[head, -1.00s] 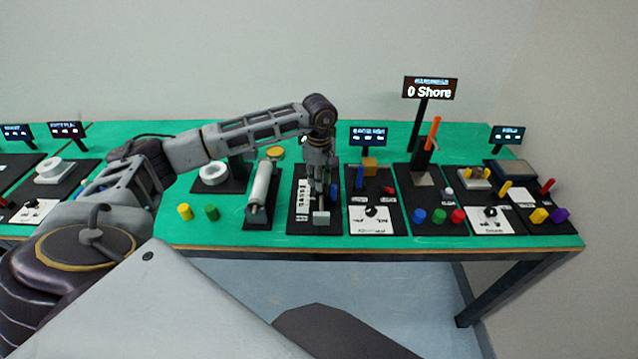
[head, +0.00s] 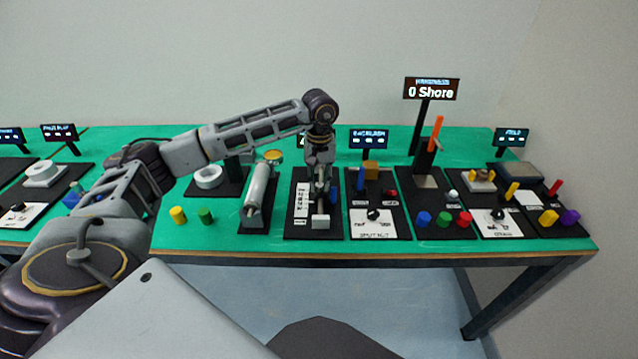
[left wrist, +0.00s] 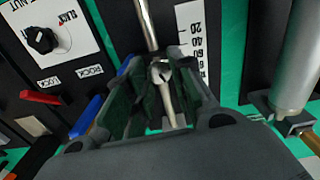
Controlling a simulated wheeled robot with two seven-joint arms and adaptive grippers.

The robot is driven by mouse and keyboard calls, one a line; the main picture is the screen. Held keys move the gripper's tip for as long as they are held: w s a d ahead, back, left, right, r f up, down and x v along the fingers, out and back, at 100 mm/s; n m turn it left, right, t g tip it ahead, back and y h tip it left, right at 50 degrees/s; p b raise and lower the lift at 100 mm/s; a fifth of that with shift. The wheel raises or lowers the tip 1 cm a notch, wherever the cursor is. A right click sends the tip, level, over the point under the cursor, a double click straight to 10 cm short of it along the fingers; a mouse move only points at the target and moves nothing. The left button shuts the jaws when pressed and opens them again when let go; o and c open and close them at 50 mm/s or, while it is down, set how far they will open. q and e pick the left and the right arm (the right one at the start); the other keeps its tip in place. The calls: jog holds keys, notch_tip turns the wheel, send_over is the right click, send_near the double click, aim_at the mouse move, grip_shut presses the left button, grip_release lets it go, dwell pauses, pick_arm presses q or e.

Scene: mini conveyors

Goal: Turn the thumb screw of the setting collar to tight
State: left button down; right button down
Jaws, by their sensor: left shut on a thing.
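My left gripper (head: 320,188) points down over the black board (head: 297,232) with a white scale strip (head: 301,198). In the left wrist view its fingers (left wrist: 163,82) are closed around a pale grey thumb screw (left wrist: 164,98), which shows between the pads. The setting collar (left wrist: 160,63) sits on a shiny metal rod (left wrist: 147,25) beside the printed scale (left wrist: 191,35); the fingers hide part of it. I cannot tell from the picture how tight the screw is. My right gripper is not in view.
A grey roller (head: 257,190) lies close on the left of this board. On the right is a board with a black knob (head: 374,215) and a red lever (head: 391,193). A blue part (left wrist: 88,117) stands near the fingers. The green table's front edge lies just before the boards.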

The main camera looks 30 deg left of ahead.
aim_at(320, 184)
pick_arm(q)
jog(key=shift+d+m+b, duration=0.1)
jog(key=shift+m+b, duration=0.65)
jog(key=shift+m, duration=1.45)
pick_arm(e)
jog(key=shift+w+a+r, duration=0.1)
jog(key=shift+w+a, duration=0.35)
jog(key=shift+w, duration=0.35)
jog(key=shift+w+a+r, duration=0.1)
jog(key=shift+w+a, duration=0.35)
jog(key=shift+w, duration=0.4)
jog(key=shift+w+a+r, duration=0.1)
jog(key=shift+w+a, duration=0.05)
pick_arm(q)
jog(key=c, duration=1.2)
grip_release()
jog(key=shift+c, duration=0.2)
notch_tip(320, 184, up, 12)
